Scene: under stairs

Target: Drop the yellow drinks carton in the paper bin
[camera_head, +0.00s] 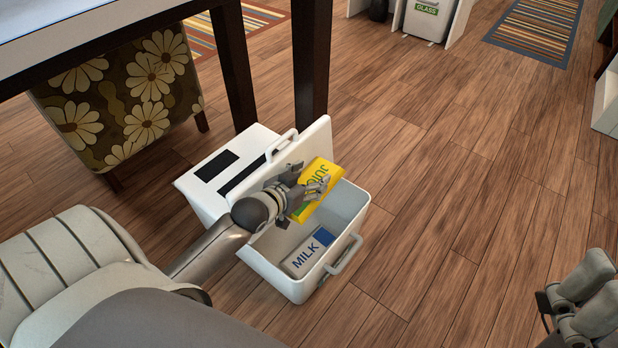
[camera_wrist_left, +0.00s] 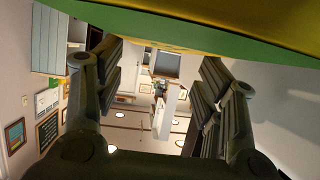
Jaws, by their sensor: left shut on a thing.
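The yellow drinks carton (camera_head: 318,173), with green "JUICE"-like lettering partly hidden by my fingers, is held by my left gripper (camera_head: 316,188). It is above an open white bin (camera_head: 338,215), beside its raised lid. The carton's yellow and green side (camera_wrist_left: 230,28) crosses the top of the left wrist view, above my left fingers (camera_wrist_left: 158,75). A milk carton (camera_head: 308,252) lies in the bin. I see no label telling whether this is the paper bin. My right gripper (camera_head: 583,302) is at the lower right, away from the bin; its opening is unclear.
A white box with black panels (camera_head: 205,190) stands behind the raised lid. A dark table leg (camera_head: 311,65) and a flowered chair (camera_head: 130,105) are close behind. A glass bin (camera_head: 427,20) stands at the back. The wooden floor at right is clear.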

